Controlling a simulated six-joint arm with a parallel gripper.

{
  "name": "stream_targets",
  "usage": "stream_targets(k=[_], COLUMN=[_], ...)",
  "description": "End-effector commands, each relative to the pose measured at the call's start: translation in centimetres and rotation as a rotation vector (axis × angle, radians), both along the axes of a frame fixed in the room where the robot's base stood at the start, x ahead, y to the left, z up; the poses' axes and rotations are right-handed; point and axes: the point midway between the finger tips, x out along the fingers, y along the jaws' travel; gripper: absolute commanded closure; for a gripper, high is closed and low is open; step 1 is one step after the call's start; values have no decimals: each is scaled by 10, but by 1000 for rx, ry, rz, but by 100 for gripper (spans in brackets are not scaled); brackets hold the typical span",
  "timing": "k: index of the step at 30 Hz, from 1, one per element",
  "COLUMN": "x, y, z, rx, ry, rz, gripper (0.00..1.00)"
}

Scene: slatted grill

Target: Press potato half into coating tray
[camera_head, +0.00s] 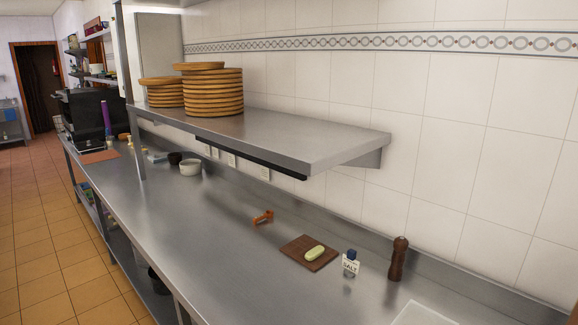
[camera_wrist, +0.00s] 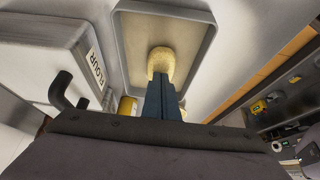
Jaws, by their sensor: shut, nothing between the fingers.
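In the wrist view, a shallow grey tray (camera_wrist: 200,50) with a pale inside and raised rim lies beyond my fingers. A yellowish potato half (camera_wrist: 161,61) shows over the tray, right at my fingertips. My gripper (camera_wrist: 162,82) has dark blue fingers that are together, with nothing seen between them. The fingertips overlap the near edge of the potato half in the picture; I cannot tell whether they touch it. The potato's underside is hidden. My gripper does not show in the head view.
A white FLOUR container (camera_wrist: 65,60) stands left of the tray. In the head view, a brown board (camera_head: 297,257) holds a pale oblong item (camera_head: 314,253), near an orange tool (camera_head: 263,217), a salt shaker (camera_head: 350,262) and a pepper mill (camera_head: 398,258). The left counter is mostly clear.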

Motion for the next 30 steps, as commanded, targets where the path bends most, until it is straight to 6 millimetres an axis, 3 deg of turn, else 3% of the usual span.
stream_targets(k=[10, 24, 30], x=[-2, 0, -1], y=[2, 0, 0], z=[1, 43, 49], rx=[5, 1, 1], ry=[6, 1, 2], rz=[3, 0, 1], gripper=[100, 100, 100])
